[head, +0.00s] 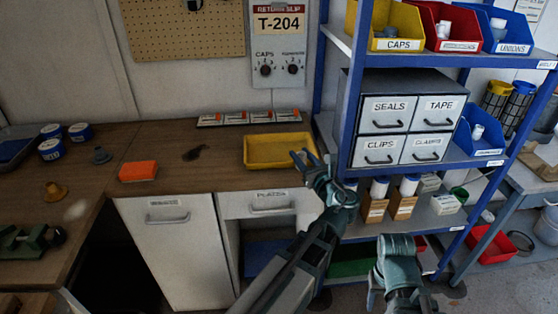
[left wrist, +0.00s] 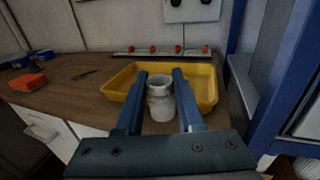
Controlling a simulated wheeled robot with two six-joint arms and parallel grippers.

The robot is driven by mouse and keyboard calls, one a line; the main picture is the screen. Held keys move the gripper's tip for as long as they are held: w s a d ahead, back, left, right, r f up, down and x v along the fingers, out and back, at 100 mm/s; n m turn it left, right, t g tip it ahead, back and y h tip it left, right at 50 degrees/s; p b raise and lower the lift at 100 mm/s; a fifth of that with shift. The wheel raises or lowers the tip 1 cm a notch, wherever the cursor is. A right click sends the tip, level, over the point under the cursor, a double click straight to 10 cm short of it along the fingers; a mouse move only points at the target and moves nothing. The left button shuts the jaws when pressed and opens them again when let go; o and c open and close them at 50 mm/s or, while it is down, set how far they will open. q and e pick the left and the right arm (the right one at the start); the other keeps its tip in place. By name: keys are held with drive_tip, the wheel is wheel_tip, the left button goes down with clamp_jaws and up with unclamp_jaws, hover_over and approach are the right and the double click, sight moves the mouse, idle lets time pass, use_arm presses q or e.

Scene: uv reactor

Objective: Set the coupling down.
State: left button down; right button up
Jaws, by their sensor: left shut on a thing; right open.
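The coupling (left wrist: 160,98) is a pale grey-white, short hollow cylinder with a wider collar. In the left wrist view it stands roughly upright between the two blue fingers of my left gripper (left wrist: 160,85), which is shut on it. Behind and around it in that view is the yellow tray (left wrist: 120,80). In the head view my left gripper (head: 305,158) is at the right front part of the yellow tray (head: 270,163); the coupling is not clearly visible there. Contact between coupling and tray cannot be told. My right gripper (head: 392,280) is low at the bottom, open and empty.
A blue-framed shelf (head: 345,110) with drawers and bins stands close right of my left gripper. An orange block (head: 138,171) and a dark flat item (head: 196,152) lie on the wooden bench (head: 205,178). A rack with orange-ended pieces (head: 250,117) stands behind the tray.

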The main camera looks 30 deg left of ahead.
use_arm(q)
drive_tip(key=w+a, duration=0.1)
drive_tip(key=a, duration=0.4)
drive_tip(key=w+a+f+b, duration=0.1)
drive_tip(key=a, duration=0.3)
drive_tip(key=w+a, duration=0.2)
drive_tip(key=a, duration=0.3)
drive_tip(key=shift+a+f, duration=0.15)
drive_tip(key=shift+a, duration=0.15)
drive_tip(key=f+b, duration=0.4)
drive_tip(key=shift+w+a, duration=0.15)
drive_tip(key=shift+a, duration=0.25)
drive_tip(key=shift+r, duration=0.2)
drive_tip(key=shift+f, duration=0.15)
drive_tip(key=c, duration=0.5)
unclamp_jaws()
